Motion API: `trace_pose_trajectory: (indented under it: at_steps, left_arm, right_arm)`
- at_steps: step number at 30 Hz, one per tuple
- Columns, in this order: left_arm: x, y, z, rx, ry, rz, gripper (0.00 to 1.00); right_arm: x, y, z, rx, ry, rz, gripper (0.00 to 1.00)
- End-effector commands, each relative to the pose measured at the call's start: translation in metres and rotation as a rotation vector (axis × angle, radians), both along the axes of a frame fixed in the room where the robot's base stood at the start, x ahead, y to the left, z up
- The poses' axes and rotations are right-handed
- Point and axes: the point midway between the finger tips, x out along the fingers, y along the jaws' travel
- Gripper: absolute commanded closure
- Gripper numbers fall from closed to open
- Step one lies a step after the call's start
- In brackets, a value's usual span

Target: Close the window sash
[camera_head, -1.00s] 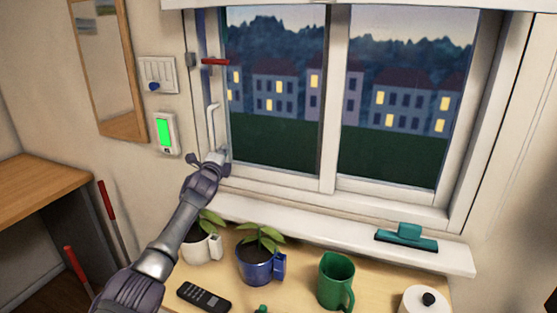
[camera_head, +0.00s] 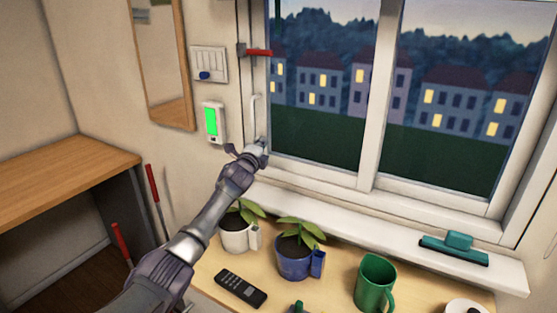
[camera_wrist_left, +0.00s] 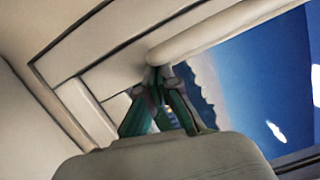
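The window sash (camera_head: 317,151) is the left pane of the white window, with dark glass showing houses at dusk. A slim white upright handle (camera_head: 254,108) is on the left side of the window. My left gripper (camera_head: 249,150) is at the lower end of this handle. In the left wrist view the gripper's dark green fingers (camera_wrist_left: 160,92) lean together close to a pale bar (camera_wrist_left: 225,30); whether they grip it is unclear. Whether the sash is fully against its frame is hard to tell. My right gripper is not in view.
A red lever (camera_head: 258,52) sticks out from the frame above the handle. Below the sill are a white potted plant (camera_head: 236,233), a blue one (camera_head: 292,263), a green mug (camera_head: 376,285) and a black phone (camera_head: 241,287). A teal squeegee (camera_head: 455,247) lies on the sill.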

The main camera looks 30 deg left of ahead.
Motion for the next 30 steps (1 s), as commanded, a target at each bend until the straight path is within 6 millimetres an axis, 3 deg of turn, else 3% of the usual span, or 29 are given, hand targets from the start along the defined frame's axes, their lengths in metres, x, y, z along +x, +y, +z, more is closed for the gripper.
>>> trace_pose_trajectory:
  at_steps: [18,30]
  left_arm:
    - [-0.091,-0.026,-0.005,0.004,0.002,-0.005,1.00]
    - [-0.105,-0.031,-0.005,0.003,0.002,-0.005,1.00]
  right_arm:
    - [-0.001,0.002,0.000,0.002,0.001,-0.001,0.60]
    - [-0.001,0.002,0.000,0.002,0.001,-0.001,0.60]
